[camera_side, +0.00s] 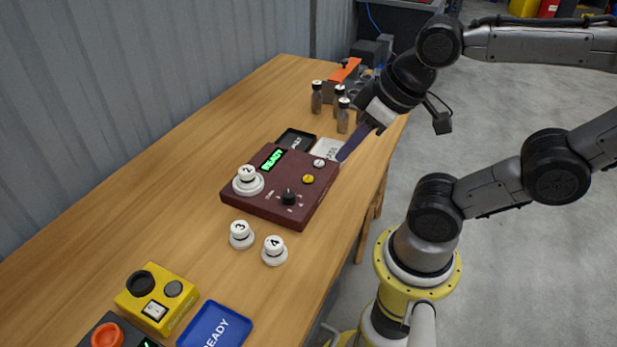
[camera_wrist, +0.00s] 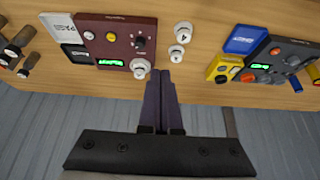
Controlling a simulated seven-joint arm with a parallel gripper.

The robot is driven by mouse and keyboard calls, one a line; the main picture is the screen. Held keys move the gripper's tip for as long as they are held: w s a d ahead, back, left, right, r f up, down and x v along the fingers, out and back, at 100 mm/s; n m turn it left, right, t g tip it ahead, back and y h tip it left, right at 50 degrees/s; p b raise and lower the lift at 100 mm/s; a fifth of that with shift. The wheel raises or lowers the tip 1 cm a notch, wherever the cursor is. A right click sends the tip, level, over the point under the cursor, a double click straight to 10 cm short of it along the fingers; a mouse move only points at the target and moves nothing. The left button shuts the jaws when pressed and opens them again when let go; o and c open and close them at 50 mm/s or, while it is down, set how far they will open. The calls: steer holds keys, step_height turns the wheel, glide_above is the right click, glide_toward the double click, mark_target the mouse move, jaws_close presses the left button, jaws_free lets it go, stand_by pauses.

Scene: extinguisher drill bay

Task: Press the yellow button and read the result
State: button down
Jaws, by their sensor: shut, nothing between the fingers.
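A maroon box (camera_side: 262,203) sits on the wooden bench, with a yellow button (camera_side: 308,179), a white button (camera_side: 319,162), a black knob (camera_side: 289,197) and a green display (camera_side: 271,160) reading READY. A white knobbed piece marked 2 (camera_side: 247,175) sits on its round pad. In the wrist view, the yellow button (camera_wrist: 111,37) and lit display (camera_wrist: 110,62) also show. My gripper (camera_side: 343,157) is shut and empty, with dark purple fingers. Its tips appear near the box's far right corner in the side view, apart from the yellow button. Exact height is unclear.
White pieces marked 3 (camera_side: 241,234) and 4 (camera_side: 274,252) stand before the box. A dark tray (camera_side: 283,137) and pale tray (camera_side: 331,146) lie behind it, near metal bottles (camera_side: 317,98). A yellow device (camera_side: 180,284) and blue READY tray (camera_side: 237,318) lie nearer the camera.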

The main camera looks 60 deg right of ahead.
steer(key=w+d+r+n+t+h, duration=0.1)
steer(key=w+d+r+n+t, duration=0.25)
steer(key=w, duration=0.45)
steer(key=n+h, duration=0.2)
glide_above(313, 179)
step_height(313, 179, down, 15)
steer(key=shift+a, duration=0.1)
steer(key=shift+f, duration=4.4)
steer(key=shift+f, duration=0.15)
